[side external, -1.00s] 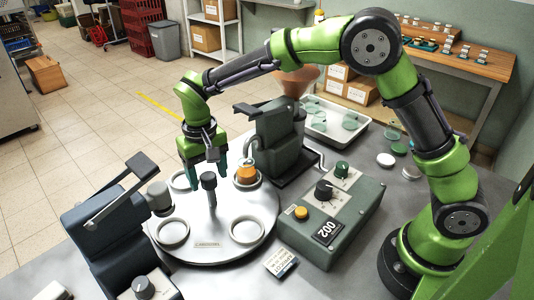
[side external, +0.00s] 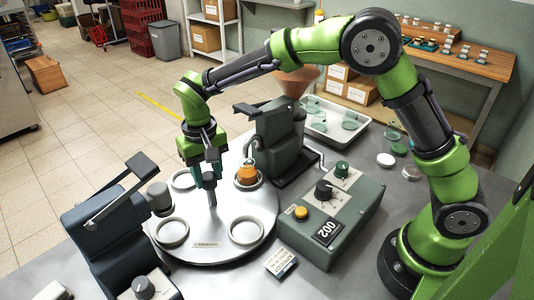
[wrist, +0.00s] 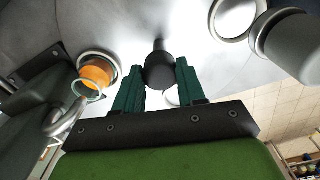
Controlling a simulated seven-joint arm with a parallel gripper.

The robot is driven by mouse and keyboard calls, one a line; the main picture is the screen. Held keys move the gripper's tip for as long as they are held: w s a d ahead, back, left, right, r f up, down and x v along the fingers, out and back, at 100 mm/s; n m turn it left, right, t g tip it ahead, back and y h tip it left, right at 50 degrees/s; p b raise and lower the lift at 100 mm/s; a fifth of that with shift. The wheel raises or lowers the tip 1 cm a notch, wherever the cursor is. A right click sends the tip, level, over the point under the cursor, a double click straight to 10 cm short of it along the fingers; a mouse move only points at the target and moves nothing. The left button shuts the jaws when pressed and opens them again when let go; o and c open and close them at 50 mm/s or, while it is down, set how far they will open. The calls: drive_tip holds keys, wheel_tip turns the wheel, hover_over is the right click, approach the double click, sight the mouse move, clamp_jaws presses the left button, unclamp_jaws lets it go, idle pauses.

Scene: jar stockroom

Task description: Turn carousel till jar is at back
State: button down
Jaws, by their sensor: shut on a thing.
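The round carousel (side external: 215,255) carries several pale ring seats around a central post (side external: 212,198). An orange jar (side external: 246,174) stands upright in the seat on the carousel's far right side, beside the dark green machine; it also shows at upper left in the wrist view (wrist: 96,72). My gripper (side external: 208,178) is over the carousel's middle, shut on the dark knob (wrist: 159,72) at the top of the post, with one green finger on each side of it. The fingers hide most of the knob in the side view. The other visible seats look empty.
A dark machine with a lever (side external: 110,230) stands left of the carousel, and a dark green machine (side external: 277,140) stands behind right. A control box (side external: 335,205) sits close on the right. A tray with glass lids (side external: 335,122) lies farther back.

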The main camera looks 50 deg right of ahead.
drive_tip(key=shift+m, duration=0.3)
drive_tip(key=shift+r+m, duration=0.1)
drive_tip(key=shift+m, duration=8.4)
drive_tip(key=c, duration=0.7)
unclamp_jaws()
drive_tip(key=shift+o, duration=0.2)
